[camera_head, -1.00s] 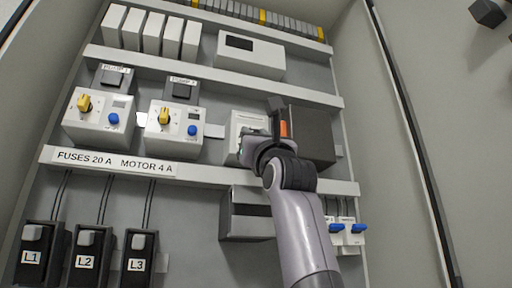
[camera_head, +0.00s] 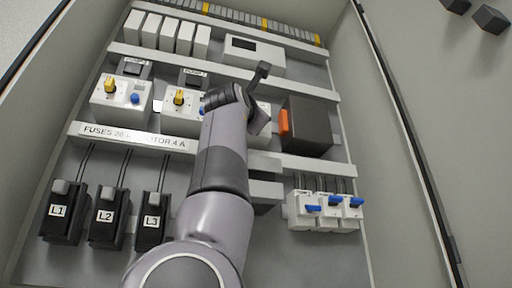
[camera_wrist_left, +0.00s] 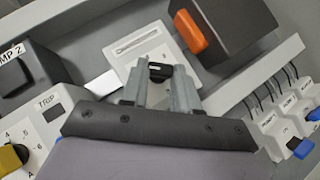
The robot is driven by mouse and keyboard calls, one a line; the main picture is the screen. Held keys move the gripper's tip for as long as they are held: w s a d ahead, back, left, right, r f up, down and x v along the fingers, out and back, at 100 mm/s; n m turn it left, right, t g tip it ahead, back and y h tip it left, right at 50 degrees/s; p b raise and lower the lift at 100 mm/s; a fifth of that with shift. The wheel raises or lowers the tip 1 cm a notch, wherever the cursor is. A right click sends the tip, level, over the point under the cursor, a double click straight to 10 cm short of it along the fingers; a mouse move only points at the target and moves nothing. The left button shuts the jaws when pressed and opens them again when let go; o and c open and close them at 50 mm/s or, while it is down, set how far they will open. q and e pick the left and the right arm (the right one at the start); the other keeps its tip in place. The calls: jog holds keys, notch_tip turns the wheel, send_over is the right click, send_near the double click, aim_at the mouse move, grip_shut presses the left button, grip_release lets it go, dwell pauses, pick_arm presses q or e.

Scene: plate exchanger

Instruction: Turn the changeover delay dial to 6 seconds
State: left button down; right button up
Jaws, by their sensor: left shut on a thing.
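A white module (camera_wrist_left: 138,44) with a slotted window and a small black knob (camera_wrist_left: 159,70) sits beside the dark box with the orange handle. I take this knob for the delay dial; its scale and pointer are not readable. My left gripper (camera_wrist_left: 160,78) is shut on the black knob, one grey finger on each side of it. In the head view the white module (camera_head: 263,108) is mostly hidden behind my left wrist, and the fingertips are hidden there. My right gripper is not in view.
The dark box (camera_head: 310,127) with the orange handle (camera_head: 283,122) stands close on the right. Breakers with blue levers (camera_head: 328,207) are below right. Pump units with yellow knobs (camera_head: 179,97) are on the left. Fuse holders (camera_head: 108,215) stand lower left.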

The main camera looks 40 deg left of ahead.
pick_arm(q)
jog(key=shift+s+a+r+m+g+h+p, duration=0.1)
jog(key=shift+r+m+g+h+p, duration=0.15)
jog(key=shift+m+g+h+p, duration=0.8)
jog(key=shift+s+r+m+g+h+p, duration=0.1)
jog(key=shift+r+m+g+h+p, duration=0.2)
jog(key=shift+m+h+p, duration=1.35)
jog(key=shift+s+a+r+m+g+h+p, duration=0.15)
jog(key=shift+m+g+h+p, duration=0.55)
jog(key=shift+m+p, duration=1.35)
pick_arm(e)
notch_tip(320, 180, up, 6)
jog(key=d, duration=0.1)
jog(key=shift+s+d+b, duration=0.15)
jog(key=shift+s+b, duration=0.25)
jog(key=shift+b, duration=0.05)
pick_arm(q)
jog(key=shift+d+m, duration=0.1)
jog(key=shift+m, duration=0.35)
jog(key=c, duration=0.8)
grip_release()
jog(key=shift+w, duration=0.1)
jog(key=shift+c, duration=0.2)
jog(key=b+v, duration=0.2)
jog(key=v, duration=0.5)
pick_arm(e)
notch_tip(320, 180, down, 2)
